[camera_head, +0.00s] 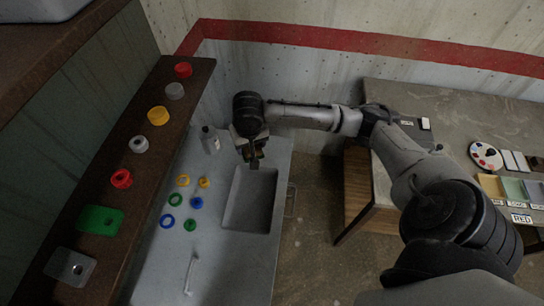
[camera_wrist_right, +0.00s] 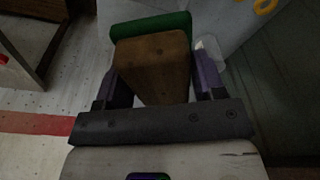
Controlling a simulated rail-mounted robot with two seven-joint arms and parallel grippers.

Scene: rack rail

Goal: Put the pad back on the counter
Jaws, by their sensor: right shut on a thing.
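My right gripper (camera_head: 252,152) hangs over the far end of the grey counter (camera_head: 165,262), near the far edge of the sink basin (camera_head: 250,200). In the right wrist view the gripper (camera_wrist_right: 162,85) is shut on the pad (camera_wrist_right: 152,68), a brown wood-like block with a green layer (camera_wrist_right: 150,25) at its far end. The two fingers grip the block's sides. In the head view the pad is small and mostly hidden by the gripper; whether it touches the counter cannot be told. My left gripper is not in view.
A bottle (camera_head: 210,140) stands on the counter left of the gripper. Several coloured rings (camera_head: 176,200) and a faucet (camera_head: 191,272) are left of the basin. A brown shelf (camera_head: 160,85) carries caps and a green plate (camera_head: 100,220). A table (camera_head: 455,120) stands right.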

